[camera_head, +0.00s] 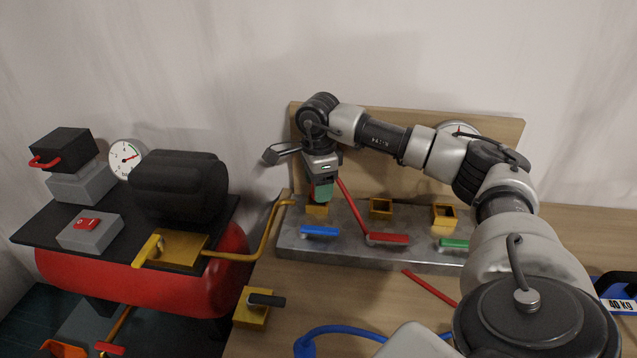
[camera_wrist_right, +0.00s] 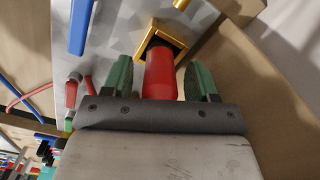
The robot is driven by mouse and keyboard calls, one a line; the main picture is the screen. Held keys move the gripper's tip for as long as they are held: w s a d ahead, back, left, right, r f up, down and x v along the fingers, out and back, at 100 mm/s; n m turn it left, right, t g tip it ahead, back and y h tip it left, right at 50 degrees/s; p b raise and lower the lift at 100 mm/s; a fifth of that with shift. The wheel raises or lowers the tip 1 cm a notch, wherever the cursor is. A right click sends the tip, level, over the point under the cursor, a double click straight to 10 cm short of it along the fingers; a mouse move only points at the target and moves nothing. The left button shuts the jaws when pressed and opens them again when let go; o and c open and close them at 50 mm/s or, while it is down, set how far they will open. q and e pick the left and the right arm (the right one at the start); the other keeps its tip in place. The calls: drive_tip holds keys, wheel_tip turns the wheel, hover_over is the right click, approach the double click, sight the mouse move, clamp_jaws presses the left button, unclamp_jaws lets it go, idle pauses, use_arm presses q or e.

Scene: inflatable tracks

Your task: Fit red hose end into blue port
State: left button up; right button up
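The blue port is the gold square socket (camera_head: 316,210) behind the blue lever (camera_head: 320,231), at the left end of the grey manifold. My right gripper (camera_head: 320,190) points down just above it. In the right wrist view the gold socket (camera_wrist_right: 176,38) lies just beyond the fingertips. The red hose end (camera_wrist_right: 160,76) stands between the green fingers of my right gripper (camera_wrist_right: 160,82), with a gap on each side. The hose end lines up with the socket and overlaps its opening; how deep it sits is hidden. My left gripper is not in view.
The grey manifold (camera_head: 290,246) also has two other gold sockets (camera_head: 381,207) (camera_head: 444,214), a red lever (camera_head: 388,239) and a green lever (camera_head: 453,244). A wooden board (camera_head: 400,120) stands behind. A red compressor tank (camera_head: 150,290) and yellow pipe (camera_head: 262,243) are left.

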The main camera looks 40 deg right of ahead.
wheel_tip(320, 180, up, 12)
drive_tip(key=shift+r, duration=0.15)
idle(0.5)
drive_tip(key=shift+a, duration=0.1)
idle(0.5)
